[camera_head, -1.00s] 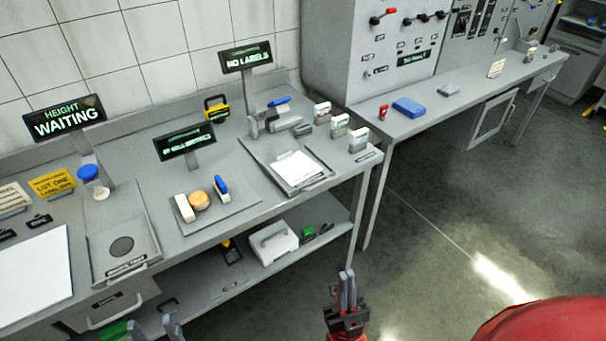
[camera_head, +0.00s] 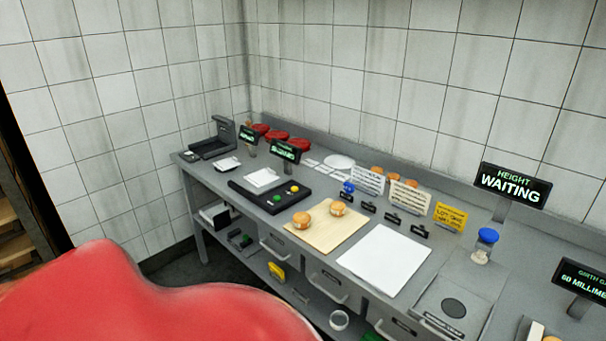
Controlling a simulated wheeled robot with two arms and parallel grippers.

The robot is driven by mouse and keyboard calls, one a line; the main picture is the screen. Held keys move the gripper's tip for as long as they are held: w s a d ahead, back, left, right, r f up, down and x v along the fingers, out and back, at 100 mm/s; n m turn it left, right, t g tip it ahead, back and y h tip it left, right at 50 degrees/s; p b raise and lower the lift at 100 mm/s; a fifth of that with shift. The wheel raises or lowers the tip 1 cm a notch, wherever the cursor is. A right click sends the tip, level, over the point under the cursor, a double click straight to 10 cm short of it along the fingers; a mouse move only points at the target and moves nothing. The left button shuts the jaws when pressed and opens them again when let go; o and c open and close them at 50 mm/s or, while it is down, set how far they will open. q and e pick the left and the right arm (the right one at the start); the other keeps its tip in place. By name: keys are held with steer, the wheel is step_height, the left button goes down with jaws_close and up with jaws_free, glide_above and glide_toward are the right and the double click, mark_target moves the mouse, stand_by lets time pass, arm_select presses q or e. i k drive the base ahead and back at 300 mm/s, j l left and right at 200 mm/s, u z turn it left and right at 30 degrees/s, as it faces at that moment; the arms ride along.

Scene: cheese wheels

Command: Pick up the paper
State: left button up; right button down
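A large white paper-like sheet (camera_head: 384,257) lies flat on the grey bench, right of the wooden board. A smaller white sheet (camera_head: 264,178) lies further left, behind the black button panel, and another small white piece (camera_head: 228,163) lies near the bench's left end. I cannot tell which of these is the paper. Neither gripper shows in the view. A red part of my own body covers the lower left.
Two cheese wheels (camera_head: 301,220) sit on the wooden board (camera_head: 322,238). Sign holders (camera_head: 409,195) and the "HEIGHT WAITING" display (camera_head: 513,186) stand along the back. A black button panel (camera_head: 262,200) and a grey device (camera_head: 214,140) are at left. A tiled wall closes off the back.

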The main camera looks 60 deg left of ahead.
mark_target(263, 177)
steer(key=k+j+u, duration=0.15)
steer(key=j, duration=0.5)
steer(key=j+u, duration=0.15)
steer(key=j, duration=0.45)
steer(key=j+u, duration=0.15)
steer(key=j, duration=0.55)
steer(key=j+u, duration=0.15)
steer(key=j, duration=0.5)
steer(key=j+u, duration=0.2)
steer(key=j, duration=0.45)
steer(key=i+j+u, duration=0.15)
steer(key=j, duration=0.45)
steer(key=i+j+u, duration=0.15)
steer(key=j, duration=0.5)
steer(key=k, duration=0.05)
